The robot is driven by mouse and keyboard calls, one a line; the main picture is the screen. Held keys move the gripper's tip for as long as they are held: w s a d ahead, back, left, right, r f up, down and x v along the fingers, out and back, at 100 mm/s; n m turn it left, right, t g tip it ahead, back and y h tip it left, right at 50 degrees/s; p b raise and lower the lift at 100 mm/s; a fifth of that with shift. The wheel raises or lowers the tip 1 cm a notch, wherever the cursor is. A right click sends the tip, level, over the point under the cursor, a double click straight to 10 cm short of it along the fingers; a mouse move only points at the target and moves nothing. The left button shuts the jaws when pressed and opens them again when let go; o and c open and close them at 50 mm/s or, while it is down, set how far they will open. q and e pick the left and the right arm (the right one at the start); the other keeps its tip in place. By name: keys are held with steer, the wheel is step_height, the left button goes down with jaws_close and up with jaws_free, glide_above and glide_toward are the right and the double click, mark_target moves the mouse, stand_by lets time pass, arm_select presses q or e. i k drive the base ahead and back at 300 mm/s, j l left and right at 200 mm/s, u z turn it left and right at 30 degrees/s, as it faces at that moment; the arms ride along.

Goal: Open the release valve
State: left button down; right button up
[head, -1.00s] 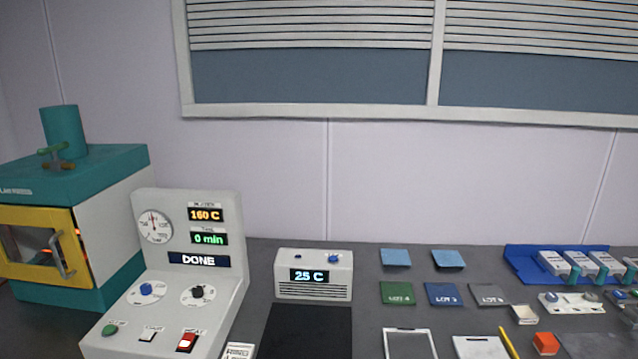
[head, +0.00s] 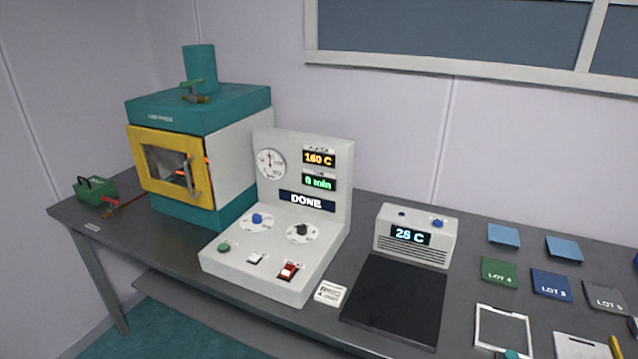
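A small green pump-like box (head: 97,190) with a dark handle stands at the left end of the bench. A small reddish part (head: 108,212) and a brown rod lie at its front; they are too small to make out, and I cannot tell whether one is the release valve. Neither of my grippers is in view.
The control console (head: 322,230) reads 160 C, 0 min and DONE. A cooler (head: 416,236) reading 25 C stands behind a dark plate (head: 395,298). Lot squares, including green LOT 4 (head: 499,271), lie at right. The bench's front left strip is clear.

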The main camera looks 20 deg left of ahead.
mark_target(112, 201)
steer(key=u, duration=1.8)
steer(key=i+j, duration=0.65)
steer(key=j, duration=0.25)
steer(key=i+j+z, duration=0.1)
steer(key=i+j, duration=0.55)
steer(key=j, duration=0.25)
steer(key=i+j, duration=0.3)
steer(key=j, duration=0.15)
steer(key=i+j+z, duration=0.1)
steer(key=i+j, duration=0.25)
steer(key=j, duration=0.15)
